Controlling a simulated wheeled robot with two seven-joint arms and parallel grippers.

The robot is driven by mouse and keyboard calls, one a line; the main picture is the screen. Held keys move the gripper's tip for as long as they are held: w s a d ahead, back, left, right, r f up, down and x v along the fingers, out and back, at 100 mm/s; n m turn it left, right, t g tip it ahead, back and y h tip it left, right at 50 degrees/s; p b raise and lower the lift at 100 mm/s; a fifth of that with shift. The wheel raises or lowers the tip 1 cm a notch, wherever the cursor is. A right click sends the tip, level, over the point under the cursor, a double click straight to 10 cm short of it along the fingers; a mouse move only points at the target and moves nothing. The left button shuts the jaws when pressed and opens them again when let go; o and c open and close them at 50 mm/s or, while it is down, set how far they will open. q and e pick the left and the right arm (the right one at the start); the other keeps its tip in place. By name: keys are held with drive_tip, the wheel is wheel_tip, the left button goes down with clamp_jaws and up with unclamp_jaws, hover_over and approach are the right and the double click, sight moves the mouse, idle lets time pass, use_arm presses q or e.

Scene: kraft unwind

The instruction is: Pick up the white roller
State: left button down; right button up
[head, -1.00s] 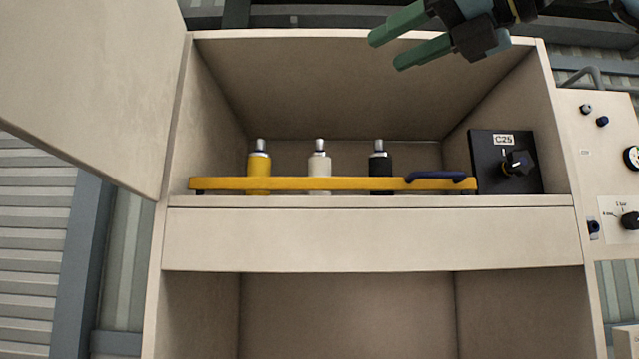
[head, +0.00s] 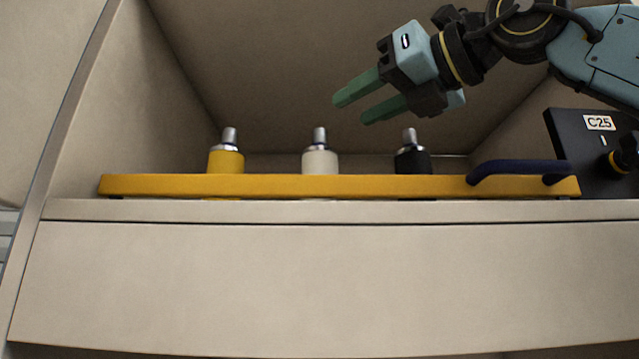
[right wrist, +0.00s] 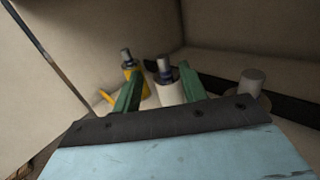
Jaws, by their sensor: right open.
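The white roller (head: 320,162) stands upright in the middle of a row on the cabinet shelf, behind a yellow bar, which hides its lower part. It has a metal tip on top. My right gripper (head: 348,110) is open and empty, above and slightly right of the white roller in the head view. In the right wrist view the white roller (right wrist: 170,94) shows between the green fingers (right wrist: 160,92), beyond their tips or near them; the exact gap cannot be told. My left gripper is not in view.
A yellow roller (head: 226,160) stands to the left and a black roller (head: 412,162) to the right. The yellow bar (head: 300,185) with a dark blue handle (head: 520,168) runs along the shelf front. A black C25 box (head: 590,150) stands at right. Cabinet walls enclose the shelf.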

sight(325, 130)
drive_tip(key=p+x, duration=0.1)
drive_tip(key=x, duration=0.4)
drive_tip(key=p+x, duration=0.1)
drive_tip(key=x, duration=0.2)
drive_tip(key=shift+w+f+p, duration=0.2)
drive_tip(key=shift+f+p, duration=0.15)
drive_tip(key=shift+f, duration=0.05)
drive_tip(key=shift+w+a, duration=0.15)
drive_tip(key=shift+a, duration=0.05)
drive_tip(key=shift+d, duration=0.1)
drive_tip(key=shift+c, duration=0.6)
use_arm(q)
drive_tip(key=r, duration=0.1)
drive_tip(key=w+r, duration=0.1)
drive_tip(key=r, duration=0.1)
use_arm(e)
clamp_jaws()
